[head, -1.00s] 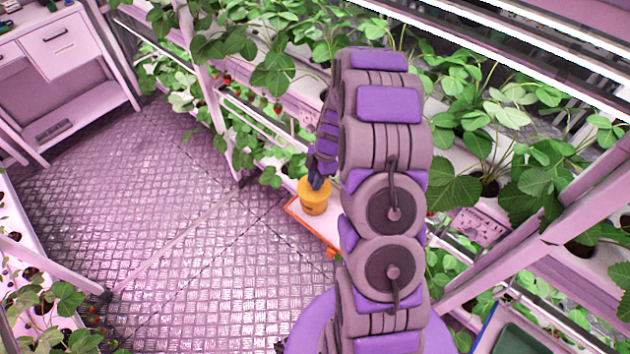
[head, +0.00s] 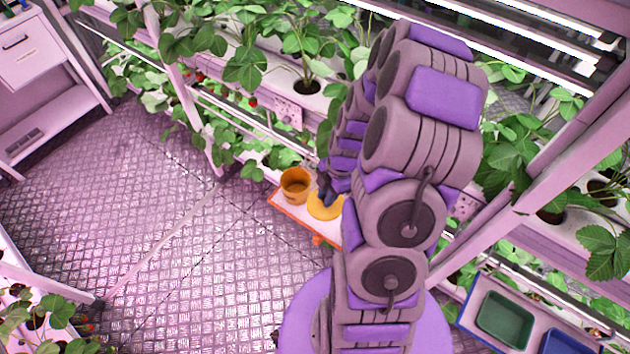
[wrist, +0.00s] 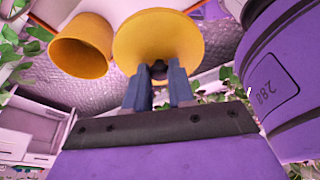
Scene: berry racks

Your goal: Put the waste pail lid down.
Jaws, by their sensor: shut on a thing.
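The waste pail lid (head: 323,206) is a yellow-orange disc beside the open pail, at the end of my arm. My gripper (head: 326,190) is over the lid, and my arm hides part of it. In the wrist view my gripper (wrist: 158,72) is shut on the knob at the middle of the lid (wrist: 150,38). The waste pail (head: 296,187) is orange, upright and uncovered, to the left of the lid on a small white stand with an orange edge. The pail (wrist: 80,45) also shows left of the lid in the wrist view. I cannot tell whether the lid touches the stand.
The stand (head: 286,210) is narrow and sits below the plant racks. Strawberry plants (head: 232,143) hang close behind the pail. A green tray (head: 505,318) and a blue tray (head: 567,343) are at the lower right. The metal floor (head: 150,215) to the left is clear.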

